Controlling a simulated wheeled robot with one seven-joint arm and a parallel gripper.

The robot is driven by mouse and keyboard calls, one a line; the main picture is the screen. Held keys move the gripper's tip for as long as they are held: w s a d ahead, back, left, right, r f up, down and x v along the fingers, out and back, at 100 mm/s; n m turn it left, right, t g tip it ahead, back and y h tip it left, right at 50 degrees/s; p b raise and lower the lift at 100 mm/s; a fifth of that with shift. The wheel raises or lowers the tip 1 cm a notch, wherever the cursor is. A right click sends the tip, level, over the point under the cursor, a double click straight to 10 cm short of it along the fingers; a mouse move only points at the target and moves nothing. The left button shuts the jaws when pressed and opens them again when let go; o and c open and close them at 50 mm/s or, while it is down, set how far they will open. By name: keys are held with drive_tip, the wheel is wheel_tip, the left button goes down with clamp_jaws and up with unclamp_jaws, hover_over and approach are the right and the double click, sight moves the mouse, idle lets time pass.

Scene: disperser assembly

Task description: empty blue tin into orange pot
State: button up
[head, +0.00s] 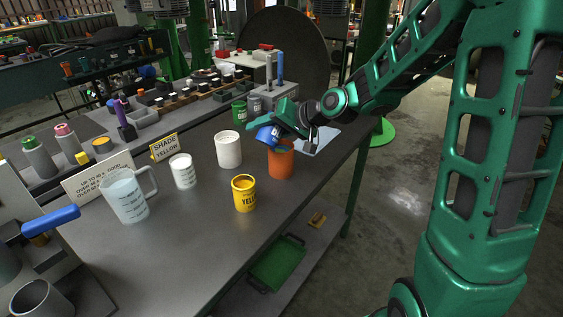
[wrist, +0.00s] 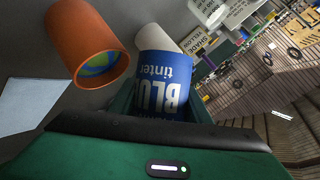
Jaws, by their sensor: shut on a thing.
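The blue tin (head: 268,135), lettered "BLUE tinter" in the wrist view (wrist: 165,80), is held tipped over at the orange pot's upper left. My gripper (head: 284,124) is shut on the tin. The orange pot (head: 281,162) stands upright on the bench just below it. In the wrist view, the pot (wrist: 80,35) shows blue and yellow-green inside. The tin's inside is hidden, and I cannot tell whether anything is pouring from it.
A yellow tin (head: 244,194) stands left of the pot, nearer the front. A white tub (head: 228,149), a white cup (head: 183,171) and a clear jug (head: 127,195) stand farther left. A green tin (head: 239,112) is behind. The front-middle bench is clear.

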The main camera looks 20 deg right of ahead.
drive_tip(key=shift+w+d+r+n+t+h+b, duration=0.1)
drive_tip(key=shift+w+d+n+t+h+b, duration=0.15)
drive_tip(key=shift+n+t+h+b, duration=0.6)
drive_tip(key=shift+w+d+n+t+h+b, duration=0.25)
drive_tip(key=shift+n+t+h+b, duration=0.15)
drive_tip(key=shift+n+h+b, duration=0.45)
drive_tip(key=shift+w+d+r+n+t+h+b, duration=0.1)
drive_tip(key=shift+w+d+n+t+h+b, duration=0.15)
drive_tip(key=shift+n+t+h+b, duration=0.6)
drive_tip(key=shift+n+y, duration=0.25)
drive_tip(key=shift+y, duration=0.1)
drive_tip(key=shift+s+a, duration=0.1)
